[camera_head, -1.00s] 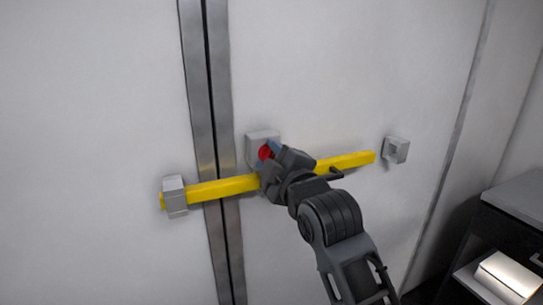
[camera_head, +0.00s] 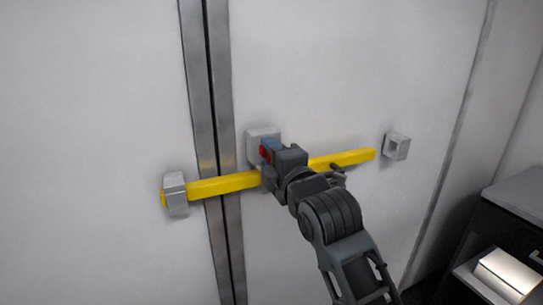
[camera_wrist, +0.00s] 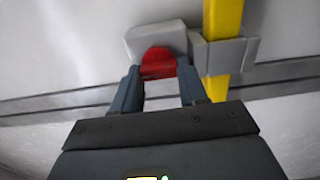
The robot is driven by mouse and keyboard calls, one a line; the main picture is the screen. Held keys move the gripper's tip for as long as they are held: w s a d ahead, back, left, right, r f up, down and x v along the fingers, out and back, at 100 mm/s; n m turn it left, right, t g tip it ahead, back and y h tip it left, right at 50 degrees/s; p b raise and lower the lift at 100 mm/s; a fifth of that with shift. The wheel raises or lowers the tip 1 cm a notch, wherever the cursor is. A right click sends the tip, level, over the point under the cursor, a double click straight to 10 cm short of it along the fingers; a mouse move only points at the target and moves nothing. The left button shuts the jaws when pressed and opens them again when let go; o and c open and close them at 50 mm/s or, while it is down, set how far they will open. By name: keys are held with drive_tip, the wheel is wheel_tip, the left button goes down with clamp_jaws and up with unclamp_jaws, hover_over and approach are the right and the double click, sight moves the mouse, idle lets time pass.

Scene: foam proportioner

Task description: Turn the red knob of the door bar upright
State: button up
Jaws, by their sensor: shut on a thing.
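The red knob (camera_head: 265,152) sits on a grey block (camera_head: 258,137) on the white door, just above the yellow door bar (camera_head: 225,184). In the wrist view the red knob (camera_wrist: 158,62) lies between the two blue-grey fingertips. My gripper (camera_wrist: 160,76) is shut on it. In the head view my gripper (camera_head: 268,155) covers part of the knob and the middle of the bar. The knob's exact angle is hard to tell. The bar crosses the door seam, its left end in a grey bracket (camera_head: 175,194).
A second grey bracket (camera_head: 397,146) stands on the door just beyond the bar's right end. A dark cabinet (camera_head: 515,240) with a lit pale box (camera_head: 508,273) is at the lower right. The door face left of the seam is clear.

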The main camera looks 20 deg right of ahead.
drive_tip(key=shift+a, duration=0.1)
drive_tip(key=o, duration=1.1)
drive_tip(key=shift+c, duration=0.2)
drive_tip(key=shift+s, duration=0.1)
drive_tip(key=s+b, duration=0.1)
drive_tip(key=s, duration=0.6)
drive_tip(key=shift+s, duration=0.35)
drive_tip(key=shift+f, duration=0.15)
